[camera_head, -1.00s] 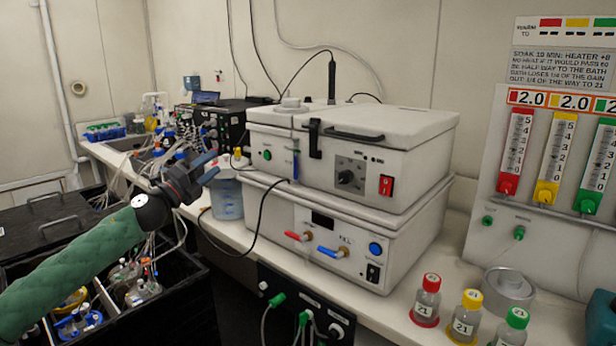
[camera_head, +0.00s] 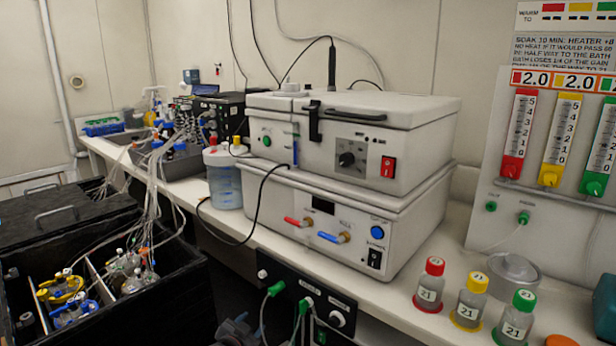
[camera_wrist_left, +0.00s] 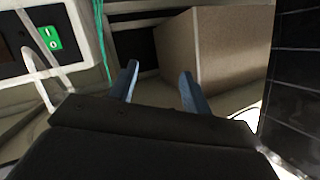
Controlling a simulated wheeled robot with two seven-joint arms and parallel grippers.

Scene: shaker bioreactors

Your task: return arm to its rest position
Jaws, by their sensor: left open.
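My left gripper (camera_head: 237,330) shows only in part at the bottom edge of the head view, dark and low in front of the bench. In the left wrist view my left gripper (camera_wrist_left: 158,72) has its two blue fingers apart, with nothing between them. Most of the left arm is out of the head view. My right gripper is in neither view.
The black crate (camera_head: 170,295) with several bottles stands at left. The stacked white device (camera_head: 350,235) stands on the bench. A black panel (camera_head: 310,300) with green plugs and hanging cables is close to the gripper. The wrist view shows a beige block (camera_wrist_left: 225,60) and green switch (camera_wrist_left: 48,37).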

